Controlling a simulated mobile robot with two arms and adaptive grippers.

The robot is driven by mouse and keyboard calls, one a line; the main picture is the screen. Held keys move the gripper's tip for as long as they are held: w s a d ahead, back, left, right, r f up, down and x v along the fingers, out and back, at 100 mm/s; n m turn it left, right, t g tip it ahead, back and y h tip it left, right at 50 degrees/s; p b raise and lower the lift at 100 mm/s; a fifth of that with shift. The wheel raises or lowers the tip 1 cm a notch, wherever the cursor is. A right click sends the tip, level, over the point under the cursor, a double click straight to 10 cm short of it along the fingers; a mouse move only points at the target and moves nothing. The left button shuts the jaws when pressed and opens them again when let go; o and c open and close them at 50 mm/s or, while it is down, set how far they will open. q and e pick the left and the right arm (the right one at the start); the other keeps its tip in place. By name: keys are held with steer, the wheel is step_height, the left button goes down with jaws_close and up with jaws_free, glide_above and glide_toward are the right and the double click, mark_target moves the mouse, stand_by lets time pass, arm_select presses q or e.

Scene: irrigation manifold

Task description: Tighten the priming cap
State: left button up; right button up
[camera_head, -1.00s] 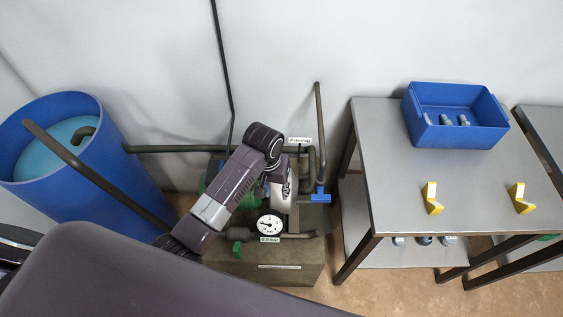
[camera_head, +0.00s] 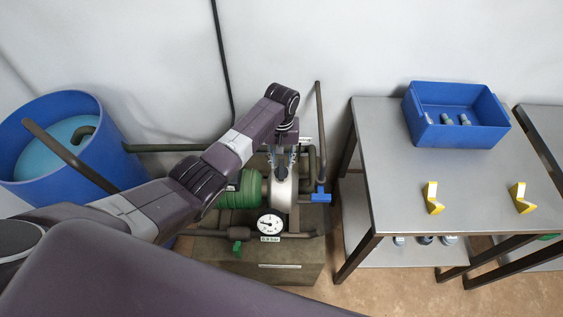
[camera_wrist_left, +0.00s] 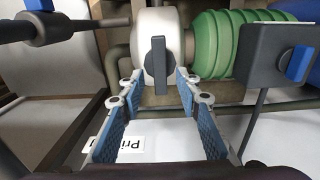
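The priming cap is a dark grey bar-shaped handle (camera_wrist_left: 158,66) on the pale round pump housing (camera_wrist_left: 158,24) in the left wrist view. My left gripper (camera_wrist_left: 158,88) is open, with blue-padded fingers spread to either side of the bar's lower end. Gaps show between the bar and both fingertips. In the head view my left gripper (camera_head: 284,163) points down over the pump housing (camera_head: 283,192); the cap cannot be made out there. My right gripper is not in view.
A green ribbed motor (camera_head: 240,190) adjoins the housing. A pressure gauge (camera_head: 270,223) is in front, and a blue-handled valve (camera_head: 320,195) on a pipe is to the right. A blue barrel (camera_head: 130,165) stands left; a grey table (camera_head: 385,170) with a blue bin (camera_head: 460,134) stands right.

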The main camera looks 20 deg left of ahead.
arm_select(q)
steer(key=shift+f, duration=0.55)
jaws_close()
